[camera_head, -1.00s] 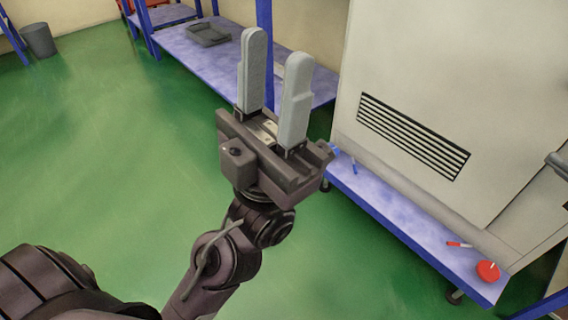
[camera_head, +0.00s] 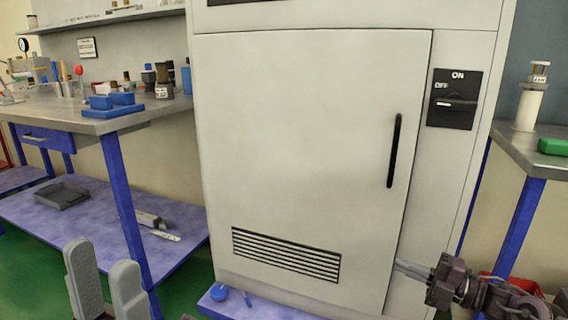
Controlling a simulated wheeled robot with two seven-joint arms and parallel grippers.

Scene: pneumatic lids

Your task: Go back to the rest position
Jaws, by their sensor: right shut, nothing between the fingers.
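My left gripper (camera_head: 101,256) is at the lower left, its two grey fingers pointing up with a gap between them. It is open and empty; its base is cut off by the bottom edge. My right gripper (camera_head: 399,267) is at the lower right, in front of the cabinet's lower right part. Its fingers point left, are shut and hold nothing. Whether they touch the cabinet cannot be told.
A large pale cabinet (camera_head: 300,130) with a vertical handle (camera_head: 394,150) and an ON/OFF switch panel (camera_head: 455,99) fills the middle. A workbench (camera_head: 60,112) with bottles stands left. Another bench (camera_head: 520,150) stands right. A blue low platform (camera_head: 255,306) lies below the cabinet.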

